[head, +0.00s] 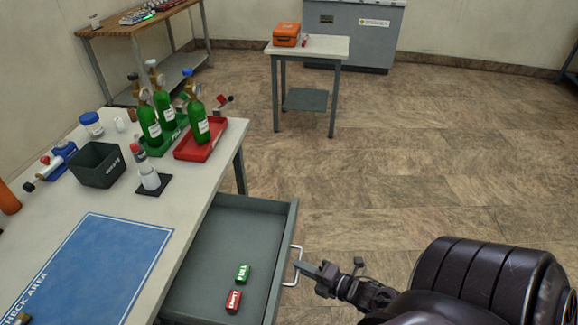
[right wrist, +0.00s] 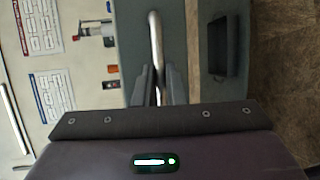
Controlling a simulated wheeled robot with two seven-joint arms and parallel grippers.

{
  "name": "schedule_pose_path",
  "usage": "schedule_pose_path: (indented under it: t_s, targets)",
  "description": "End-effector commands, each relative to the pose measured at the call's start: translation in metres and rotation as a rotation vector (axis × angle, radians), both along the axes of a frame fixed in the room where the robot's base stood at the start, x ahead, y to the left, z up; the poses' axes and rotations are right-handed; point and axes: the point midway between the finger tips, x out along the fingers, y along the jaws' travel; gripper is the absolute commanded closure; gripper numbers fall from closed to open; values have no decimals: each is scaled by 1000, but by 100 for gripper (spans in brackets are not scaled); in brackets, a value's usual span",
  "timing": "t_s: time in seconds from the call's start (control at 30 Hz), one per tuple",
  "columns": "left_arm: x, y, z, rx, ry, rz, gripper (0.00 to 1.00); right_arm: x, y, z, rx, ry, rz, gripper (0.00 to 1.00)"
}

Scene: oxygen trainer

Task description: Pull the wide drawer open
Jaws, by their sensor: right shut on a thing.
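The wide drawer (head: 232,205) is grey and stands pulled out from under the workbench, its inside in plain view. A green block marked FULL (head: 243,273) and a red block marked EMPTY (head: 233,301) lie in it. Its pale bar handle (head: 293,266) is on the front panel, facing right. My right gripper (head: 309,268) is at the handle. In the right wrist view the gripper's fingers (right wrist: 160,85) are closed on either side of the handle bar (right wrist: 156,45). My left gripper is not in view.
The workbench (head: 205,190) carries green cylinders (head: 163,110) in trays, a dark bin (head: 97,165) and a blue check-area mat (head: 95,265). A small table (head: 335,47) with an orange case (head: 286,35) stands farther back. The floor right of the drawer is clear.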

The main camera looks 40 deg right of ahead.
Motion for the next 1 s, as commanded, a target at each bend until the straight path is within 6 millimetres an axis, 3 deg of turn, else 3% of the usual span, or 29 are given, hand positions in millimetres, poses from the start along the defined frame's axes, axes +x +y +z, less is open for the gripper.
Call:
schedule_pose_path:
  t_s: [0.5,0.53,0.7,1.0]
  targets:
    - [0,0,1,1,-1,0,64,-7,-6,0,-1,0,-1,100]
    - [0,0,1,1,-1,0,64,-7,-6,0,-1,0,-1,88]
    - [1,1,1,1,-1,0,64,-6,-6,0,-1,0,-1,68]
    - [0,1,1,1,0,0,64,-9,-6,0,0,1,-1,68]
